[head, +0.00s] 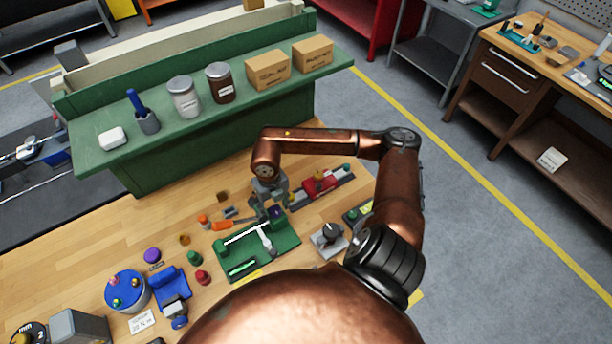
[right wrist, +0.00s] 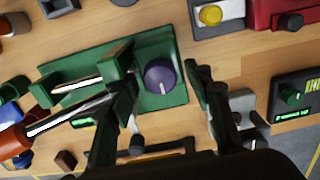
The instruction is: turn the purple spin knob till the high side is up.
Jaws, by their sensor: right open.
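The purple spin knob (right wrist: 160,76) is round, with a small pale mark on its face, on a green base plate (right wrist: 173,98) in the right wrist view. In the head view the knob (head: 277,212) is small and partly hidden by my gripper. My right gripper (right wrist: 161,80) is open, with one dark finger on each side of the knob; I cannot tell whether either finger touches it. In the head view my right gripper (head: 270,192) points down over the green fixture (head: 285,244). Which side is high cannot be told. My left gripper is not in view.
A white rod and a green block sit beside the knob. An orange-handled screwdriver (head: 222,225) lies close by. A loose purple knob (head: 152,255) and blue parts lie left.

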